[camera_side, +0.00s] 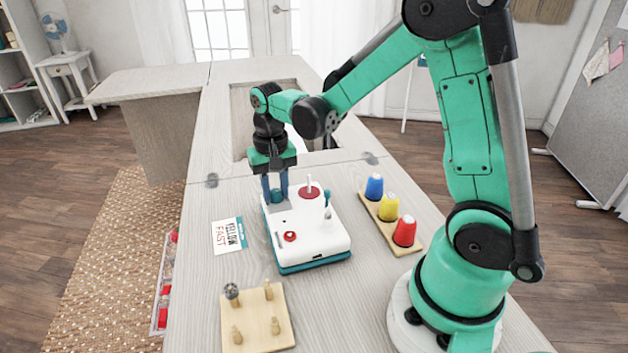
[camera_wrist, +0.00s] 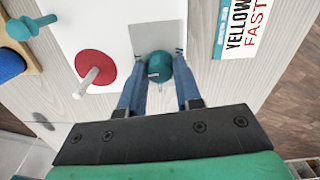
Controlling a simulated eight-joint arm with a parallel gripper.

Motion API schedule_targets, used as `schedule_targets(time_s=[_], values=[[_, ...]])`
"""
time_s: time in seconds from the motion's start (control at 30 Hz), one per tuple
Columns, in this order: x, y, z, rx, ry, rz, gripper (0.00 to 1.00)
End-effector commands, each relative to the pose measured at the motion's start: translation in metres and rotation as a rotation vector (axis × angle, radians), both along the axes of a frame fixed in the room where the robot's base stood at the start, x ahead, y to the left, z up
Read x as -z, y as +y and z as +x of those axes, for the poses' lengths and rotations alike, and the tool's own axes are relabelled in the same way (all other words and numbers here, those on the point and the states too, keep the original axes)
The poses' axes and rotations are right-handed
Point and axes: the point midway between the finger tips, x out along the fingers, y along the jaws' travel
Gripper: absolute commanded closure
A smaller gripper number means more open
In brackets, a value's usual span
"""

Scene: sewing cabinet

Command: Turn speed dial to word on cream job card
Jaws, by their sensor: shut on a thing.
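The cream job card (camera_side: 228,236) lies flat left of the white sewing machine (camera_side: 318,242) with its teal base. It reads "YELLOW" and "FAST" in the wrist view (camera_wrist: 243,22). My gripper (camera_side: 276,196) points down at the machine's far left corner. In the wrist view my blue fingers (camera_wrist: 161,84) are closed around a round teal knob (camera_wrist: 159,66), apparently the speed dial, on a grey plate.
A red disc with a white pin (camera_side: 309,190) stands close right of my gripper. A wooden rack holds blue (camera_side: 374,187), yellow (camera_side: 389,207) and red (camera_side: 405,231) spools. A pegged wooden board (camera_side: 254,329) lies in front. Table left of the machine is mostly clear.

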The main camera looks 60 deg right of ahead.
Motion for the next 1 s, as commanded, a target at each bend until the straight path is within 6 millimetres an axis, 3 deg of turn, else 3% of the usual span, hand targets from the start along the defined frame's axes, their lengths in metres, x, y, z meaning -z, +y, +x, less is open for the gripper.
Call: schedule_targets(time_s=[0.67,0.7,0.77,0.8,1.0], values=[[0.0000,-0.0001,0.0001,0.057,0.000,0.000,1.00],[0.0000,-0.0001,0.0001,0.056,0.000,0.000,0.60],[0.0000,-0.0001,0.0001,0.056,0.000,0.000,0.43],[0.0000,-0.0001,0.0001,0.056,0.000,0.000,0.39],[0.0000,-0.0001,0.0001,0.055,0.000,0.000,0.39]])
